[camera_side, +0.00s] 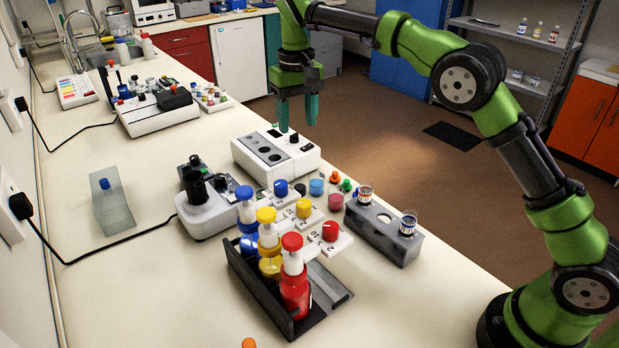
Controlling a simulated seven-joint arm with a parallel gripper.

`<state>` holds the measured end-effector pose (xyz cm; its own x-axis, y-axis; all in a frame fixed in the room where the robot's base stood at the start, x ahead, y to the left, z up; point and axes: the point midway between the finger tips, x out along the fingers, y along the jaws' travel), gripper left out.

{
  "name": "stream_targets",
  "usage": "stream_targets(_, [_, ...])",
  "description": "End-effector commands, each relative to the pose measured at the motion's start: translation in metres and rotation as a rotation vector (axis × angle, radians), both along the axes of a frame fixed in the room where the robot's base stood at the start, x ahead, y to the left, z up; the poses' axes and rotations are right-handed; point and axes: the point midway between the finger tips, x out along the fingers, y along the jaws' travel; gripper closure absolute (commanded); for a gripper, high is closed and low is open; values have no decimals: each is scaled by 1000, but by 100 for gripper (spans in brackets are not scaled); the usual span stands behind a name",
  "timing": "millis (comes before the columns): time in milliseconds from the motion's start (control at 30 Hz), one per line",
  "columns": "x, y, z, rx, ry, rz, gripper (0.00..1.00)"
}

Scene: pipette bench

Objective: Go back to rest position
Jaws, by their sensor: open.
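My gripper (298,112) is at the upper middle of the side view, with its two teal fingers pointing down and apart. Nothing shows between the fingers. It hangs above or just behind the white device (275,153) with dark round wells; the exact gap between them cannot be told. My green arm arches from the lower right over the bench to the gripper.
A black rack (262,292) holds blue, yellow and red dispenser bottles at the front. Beside it are dial plates (331,236), a grey holder (385,234) with small jars, and loose caps. More devices stand at the left back. Bare bench lies left of centre.

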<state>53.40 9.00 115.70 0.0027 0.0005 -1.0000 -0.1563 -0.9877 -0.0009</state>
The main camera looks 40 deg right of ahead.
Motion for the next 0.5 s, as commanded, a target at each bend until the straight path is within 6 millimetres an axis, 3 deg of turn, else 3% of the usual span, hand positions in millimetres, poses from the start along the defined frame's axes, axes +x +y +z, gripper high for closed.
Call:
stream_targets(233, [3,-1,0,-7,-16,-4,45])
stream_targets(333, [3,-4,-21,-13,-13,1,45])
stream_targets(500, [-28,-16,-16,27,-63,-8,45])
